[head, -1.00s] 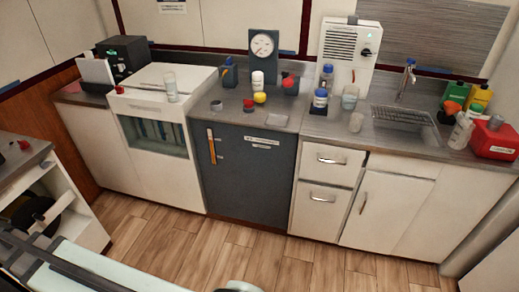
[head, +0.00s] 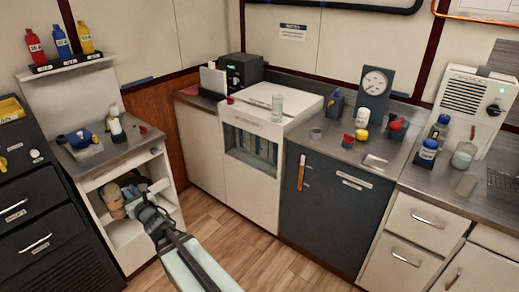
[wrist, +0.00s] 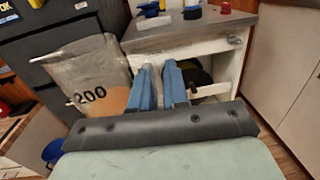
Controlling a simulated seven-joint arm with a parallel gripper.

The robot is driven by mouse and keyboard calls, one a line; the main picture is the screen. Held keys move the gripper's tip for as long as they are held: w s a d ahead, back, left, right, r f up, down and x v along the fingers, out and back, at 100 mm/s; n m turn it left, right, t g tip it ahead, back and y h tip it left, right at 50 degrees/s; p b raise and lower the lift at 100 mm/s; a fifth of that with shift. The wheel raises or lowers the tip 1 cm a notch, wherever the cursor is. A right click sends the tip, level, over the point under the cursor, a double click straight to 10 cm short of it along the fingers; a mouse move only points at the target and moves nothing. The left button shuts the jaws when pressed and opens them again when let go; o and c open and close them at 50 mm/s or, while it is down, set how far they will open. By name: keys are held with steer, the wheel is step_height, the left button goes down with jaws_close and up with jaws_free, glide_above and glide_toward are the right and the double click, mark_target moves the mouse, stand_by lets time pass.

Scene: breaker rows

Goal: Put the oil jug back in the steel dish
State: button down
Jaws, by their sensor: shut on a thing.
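My gripper (head: 150,207) is at the front of the open white cabinet at left. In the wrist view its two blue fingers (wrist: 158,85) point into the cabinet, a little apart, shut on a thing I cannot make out. A dark rounded thing (wrist: 198,77) with a yellow bit sits inside the cabinet, beyond the right finger. I cannot clearly pick out the oil jug in either current view. A small grey round dish (head: 315,133) on the middle counter may be the steel dish; its inside is too small to read.
The cabinet top (head: 105,150) holds a blue item, white bottles and a red cap. A dark drawer unit (head: 35,220) stands at left. The wood floor (head: 210,215) is open to the right.

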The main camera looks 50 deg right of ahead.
steer(key=s+d+r+m+g+h, duration=0.1)
steer(key=s+d+m+g+h, duration=0.15)
steer(key=s+d, duration=0.85)
steer(key=s+d+r+m+g+h, duration=0.15)
steer(key=s+d+h, duration=0.25)
steer(key=d, duration=1.4)
steer(key=s+d+r+m+g+h, duration=0.1)
steer(key=s+d+m+h, duration=0.2)
steer(key=s+d, duration=0.8)
steer(key=s+d+r+m+g+h, duration=0.2)
steer(key=s+d+r+g, duration=0.1)
steer(key=s+d, duration=0.85)
steer(key=s+d+r+m+g+h, duration=0.2)
steer(key=s+d+r, duration=0.2)
steer(key=s+d, duration=0.7)
steer(key=s+d+r+m+g+h, duration=0.2)
steer(key=s+d+r+g, duration=0.1)
steer(key=s+d, duration=1.05)
steer(key=s, duration=0.4)
steer(key=shift+m, duration=0.3)
steer(key=shift+w+d+f, duration=0.1)
steer(key=shift+d+f, duration=0.05)
steer(key=shift+f, duration=2.45)
steer(key=shift+w+d+f, duration=0.1)
steer(key=shift+d+f, duration=0.05)
steer(key=shift+f, duration=2.4)
steer(key=shift+f, duration=0.15)
